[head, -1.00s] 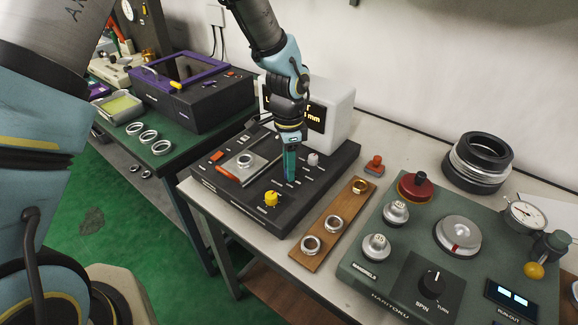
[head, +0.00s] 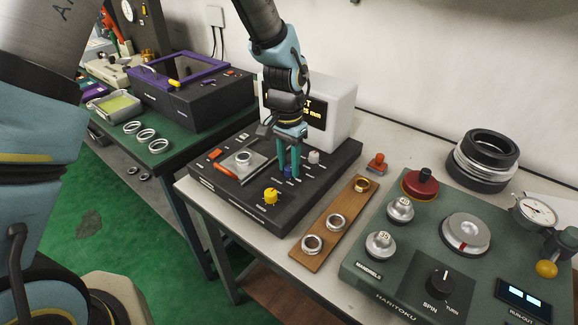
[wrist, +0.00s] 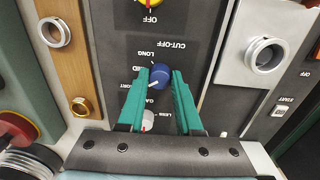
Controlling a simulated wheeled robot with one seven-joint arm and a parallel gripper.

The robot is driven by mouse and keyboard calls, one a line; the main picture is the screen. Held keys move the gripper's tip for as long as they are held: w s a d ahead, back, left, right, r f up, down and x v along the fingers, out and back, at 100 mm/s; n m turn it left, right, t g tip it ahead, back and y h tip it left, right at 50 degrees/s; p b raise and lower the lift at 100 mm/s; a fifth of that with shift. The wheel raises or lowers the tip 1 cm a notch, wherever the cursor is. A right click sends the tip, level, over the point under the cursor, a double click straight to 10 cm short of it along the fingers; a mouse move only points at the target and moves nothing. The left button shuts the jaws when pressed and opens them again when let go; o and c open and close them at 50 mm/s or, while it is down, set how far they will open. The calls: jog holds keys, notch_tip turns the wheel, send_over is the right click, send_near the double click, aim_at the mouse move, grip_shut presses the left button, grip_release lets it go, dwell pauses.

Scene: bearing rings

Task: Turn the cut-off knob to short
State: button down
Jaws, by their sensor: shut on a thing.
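The cut-off knob (wrist: 160,75) is a small blue knob on the dark control panel. In the head view my gripper (head: 289,174) reaches down to the panel, and the knob (head: 288,172) shows blue between the fingers.
A yellow knob (head: 271,195) and a grey-white knob (head: 314,157) flank the cut-off knob closely. A metal ring (head: 243,157) sits on the panel's plate. A wooden strip (head: 322,258) with rings lies to the right, beside the green gauge unit (head: 385,276).

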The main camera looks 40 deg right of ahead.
aim_at(288, 167)
jog(key=shift+n, duration=0.6)
jog(key=c, duration=0.6)
grip_release()
jog(key=r+b, duration=0.1)
jog(key=r, duration=0.4)
jog(key=r+b, duration=0.1)
jog(key=r, duration=0.4)
jog(key=shift+w+a+r, duration=0.1)
jog(key=shift+w+r, duration=0.1)
jog(key=shift+r, duration=0.2)
